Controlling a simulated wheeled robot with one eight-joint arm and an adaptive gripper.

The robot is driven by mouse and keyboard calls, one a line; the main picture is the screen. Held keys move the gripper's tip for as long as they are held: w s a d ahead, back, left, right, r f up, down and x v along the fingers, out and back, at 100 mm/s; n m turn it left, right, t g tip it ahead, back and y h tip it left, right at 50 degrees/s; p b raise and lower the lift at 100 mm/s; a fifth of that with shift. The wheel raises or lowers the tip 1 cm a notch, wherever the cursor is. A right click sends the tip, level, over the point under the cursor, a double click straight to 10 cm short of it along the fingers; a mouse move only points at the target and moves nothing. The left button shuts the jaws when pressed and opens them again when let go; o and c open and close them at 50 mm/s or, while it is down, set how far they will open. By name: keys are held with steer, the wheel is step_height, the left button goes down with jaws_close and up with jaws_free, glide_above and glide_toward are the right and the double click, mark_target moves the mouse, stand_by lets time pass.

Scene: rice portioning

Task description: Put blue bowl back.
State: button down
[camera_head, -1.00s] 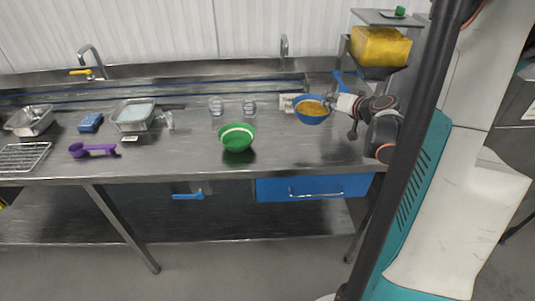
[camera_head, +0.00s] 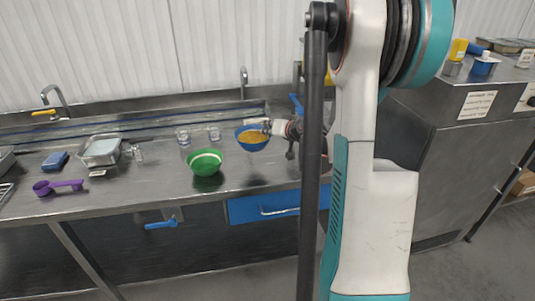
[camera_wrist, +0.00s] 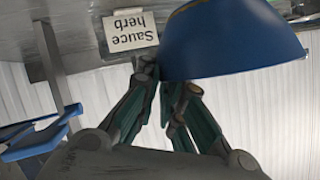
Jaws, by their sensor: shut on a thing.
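The blue bowl (camera_head: 243,131) holds yellow-orange grain and is at the right part of the steel counter in the head view. My gripper (camera_head: 268,127) is shut on its right side. A dark shadow on the counter lower down suggests the bowl is raised. In the wrist view the bowl (camera_wrist: 235,40) fills the upper right, and my fingers (camera_wrist: 168,85) meet at its edge. The bowl's inside is hidden there.
A green bowl (camera_head: 206,168) stands left of the blue one, with two clear glasses (camera_head: 199,135) behind. A "Sauce herb" label (camera_wrist: 130,33) shows beside my fingers. A blue drawer (camera_head: 265,206) is below.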

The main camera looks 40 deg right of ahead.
step_height(320, 180, down, 8)
steer(key=b, duration=0.2)
steer(key=shift+f+b, duration=0.1)
steer(key=shift+b, duration=0.2)
steer(key=shift+f, duration=0.1)
steer(key=c, duration=1.7)
jaws_free()
steer(key=shift+s+r, duration=0.2)
steer(key=shift+r, duration=0.05)
steer(key=p+v, duration=0.3)
steer(key=v, duration=0.8)
steer(key=shift+s+a+r, duration=0.1)
steer(key=shift+s, duration=0.15)
